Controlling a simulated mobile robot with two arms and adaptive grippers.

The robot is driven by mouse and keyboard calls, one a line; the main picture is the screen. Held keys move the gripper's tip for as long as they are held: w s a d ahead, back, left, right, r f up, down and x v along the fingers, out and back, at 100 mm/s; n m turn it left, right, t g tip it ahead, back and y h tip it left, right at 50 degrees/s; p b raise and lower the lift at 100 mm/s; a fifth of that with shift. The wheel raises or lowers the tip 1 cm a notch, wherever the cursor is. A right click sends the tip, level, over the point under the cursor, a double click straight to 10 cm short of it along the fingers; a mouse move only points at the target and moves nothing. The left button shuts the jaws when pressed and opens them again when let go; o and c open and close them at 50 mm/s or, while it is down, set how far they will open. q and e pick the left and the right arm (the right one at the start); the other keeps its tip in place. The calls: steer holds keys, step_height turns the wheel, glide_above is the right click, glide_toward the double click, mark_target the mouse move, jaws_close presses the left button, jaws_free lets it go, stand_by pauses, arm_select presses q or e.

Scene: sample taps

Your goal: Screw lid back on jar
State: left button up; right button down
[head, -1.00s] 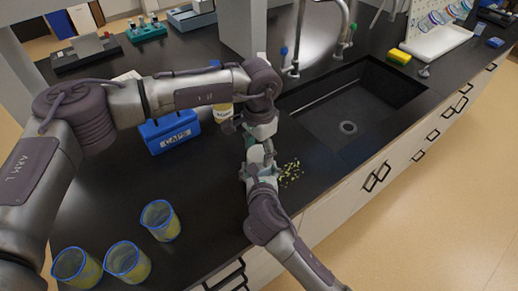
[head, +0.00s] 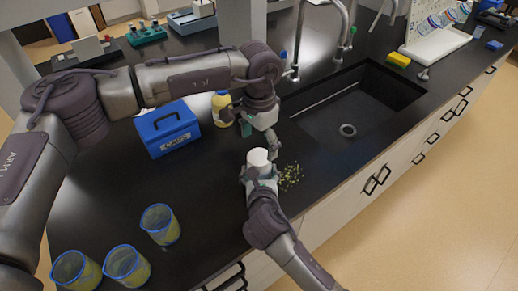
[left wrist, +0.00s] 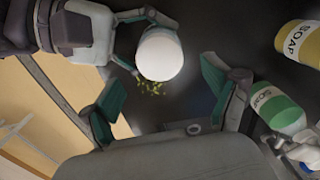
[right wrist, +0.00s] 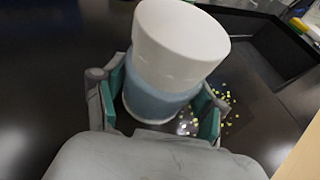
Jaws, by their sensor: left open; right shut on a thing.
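The jar (right wrist: 152,105) has a bluish body and stands between the fingers of my right gripper (head: 262,178), which is shut on it. The tall white lid (right wrist: 178,45) sits on top of the jar; whether it is screwed tight cannot be told. The lid also shows in the head view (head: 258,158) and, from above, in the left wrist view (left wrist: 160,53). My left gripper (head: 260,138) is open and empty above and slightly behind the lid, apart from it. In the left wrist view the lid lies beyond its spread fingers (left wrist: 162,95).
Yellow-green bits (head: 290,176) lie scattered right of the jar. Behind stand a yellow soap bottle (head: 222,107) and a blue caps box (head: 167,128). Several blue-rimmed beakers (head: 160,224) stand front left. The sink (head: 350,105) is at the right.

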arm_select(q)
steer(key=shift+r, duration=0.15)
steer(key=n, duration=0.5)
steer(key=shift+r+n, duration=0.2)
steer(key=shift+n, duration=0.1)
steer(key=n, duration=0.5)
steer(key=shift+r, duration=0.2)
steer(key=n, duration=0.5)
steer(key=shift+r, duration=0.25)
steer(key=n, duration=0.4)
steer(key=shift+r+n, duration=0.15)
steer(key=shift+n, duration=0.25)
steer(key=n, duration=0.5)
steer(key=shift+r, duration=0.2)
steer(key=n, duration=0.5)
steer(key=shift+r, duration=0.25)
steer(key=n, duration=0.4)
steer(key=shift+r, duration=0.15)
steer(key=n, duration=0.5)
steer(key=shift+r, duration=0.2)
